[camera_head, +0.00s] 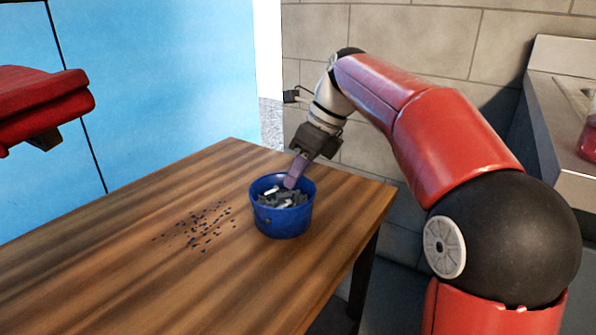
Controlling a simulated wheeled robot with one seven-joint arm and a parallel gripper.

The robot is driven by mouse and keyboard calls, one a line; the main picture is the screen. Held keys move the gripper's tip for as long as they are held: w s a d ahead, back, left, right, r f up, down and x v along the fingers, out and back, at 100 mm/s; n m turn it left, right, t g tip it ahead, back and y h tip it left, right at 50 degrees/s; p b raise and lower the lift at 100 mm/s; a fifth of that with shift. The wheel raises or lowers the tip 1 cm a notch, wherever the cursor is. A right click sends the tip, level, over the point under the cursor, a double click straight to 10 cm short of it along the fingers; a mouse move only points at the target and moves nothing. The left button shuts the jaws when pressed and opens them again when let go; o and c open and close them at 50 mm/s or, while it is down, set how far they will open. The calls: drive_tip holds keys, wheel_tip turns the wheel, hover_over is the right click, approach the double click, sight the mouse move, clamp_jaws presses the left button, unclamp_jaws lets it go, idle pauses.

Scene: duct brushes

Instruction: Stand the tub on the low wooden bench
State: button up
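A round blue tub (283,222) stands upright on a striped wooden top (160,290), near its right edge. It holds several small dark grey pieces and at least one pale one. My gripper (293,181) reaches down from behind, with its fingers at the tub's far rim. The fingers overlap the rim and the contents in this view. I cannot tell whether they grip the wall or are apart, as the far side is hidden. I cannot tell if this wooden top is the low bench; no other wooden surface shows.
Small dark bits (203,226) lie scattered on the wood left of the tub. A red padded object (40,98) juts in at the left. A blue panel (160,90) and a block wall (400,35) stand behind. A grey counter (560,130) is at right.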

drive_tip(key=p+v, duration=0.5)
drive_tip(key=v, duration=0.7)
drive_tip(key=s+d+f+n+t+h, duration=0.2)
drive_tip(key=s+d+f+n, duration=0.1)
drive_tip(key=s+f+n, duration=0.6)
drive_tip(key=s+d+f+n+t+h, duration=0.3)
drive_tip(key=s+f+n, duration=0.7)
drive_tip(key=s+n, duration=0.4)
drive_tip(key=shift+s+d+n, duration=0.3)
drive_tip(key=shift+s, duration=0.1)
wheel_tip(320, 180, up, 6)
drive_tip(key=p, duration=0.5)
drive_tip(key=shift+f, duration=0.15)
